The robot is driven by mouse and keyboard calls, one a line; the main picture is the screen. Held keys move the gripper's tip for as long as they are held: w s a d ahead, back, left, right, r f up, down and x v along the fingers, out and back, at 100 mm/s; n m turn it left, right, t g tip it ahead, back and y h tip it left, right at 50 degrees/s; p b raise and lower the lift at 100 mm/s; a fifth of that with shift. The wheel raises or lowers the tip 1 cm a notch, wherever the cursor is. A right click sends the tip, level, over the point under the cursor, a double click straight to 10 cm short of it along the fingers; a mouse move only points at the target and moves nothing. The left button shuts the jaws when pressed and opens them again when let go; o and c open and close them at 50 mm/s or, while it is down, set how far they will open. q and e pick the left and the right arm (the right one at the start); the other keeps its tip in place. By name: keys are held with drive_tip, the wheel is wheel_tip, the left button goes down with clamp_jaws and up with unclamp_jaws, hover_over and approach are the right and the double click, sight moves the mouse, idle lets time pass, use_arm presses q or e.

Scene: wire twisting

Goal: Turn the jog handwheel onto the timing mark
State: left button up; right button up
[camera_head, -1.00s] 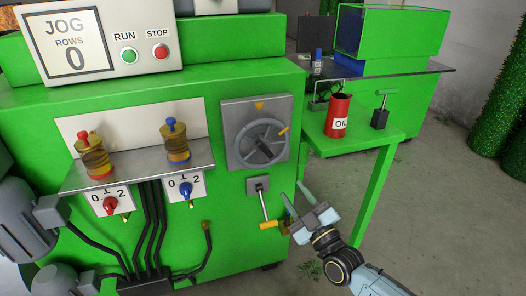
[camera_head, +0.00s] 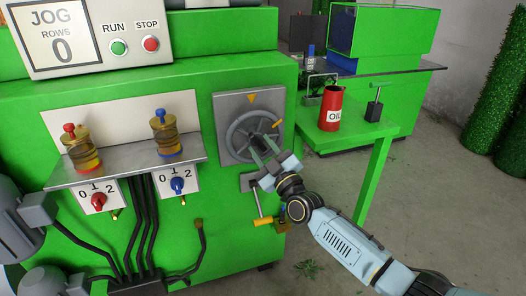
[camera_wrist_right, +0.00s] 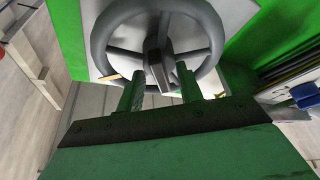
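The grey jog handwheel (camera_head: 236,122) sits on a grey square plate (camera_head: 222,104) on the green machine's front. An orange timing mark (camera_head: 252,98) points down from the plate's top. The wheel's orange-tipped handle (camera_head: 277,123) is at its right side. My right gripper (camera_head: 259,148) is in front of the wheel's lower part. In the right wrist view, its two fingers (camera_wrist_right: 160,85) stand apart, with the wheel's hub (camera_wrist_right: 158,62) showing between and beyond them. The wheel (camera_wrist_right: 100,40) fills the top there. Contact cannot be told. My left gripper is not in view.
A lever with an orange grip (camera_head: 263,221) hangs below the wheel plate. A green side table (camera_head: 345,140) at the right holds a red oil can (camera_head: 331,110). Two oil cups stand on a shelf (camera_head: 125,160) at the left, above red and blue knobs.

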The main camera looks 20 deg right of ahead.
drive_tip(key=shift+c, duration=0.5)
clamp_jaws()
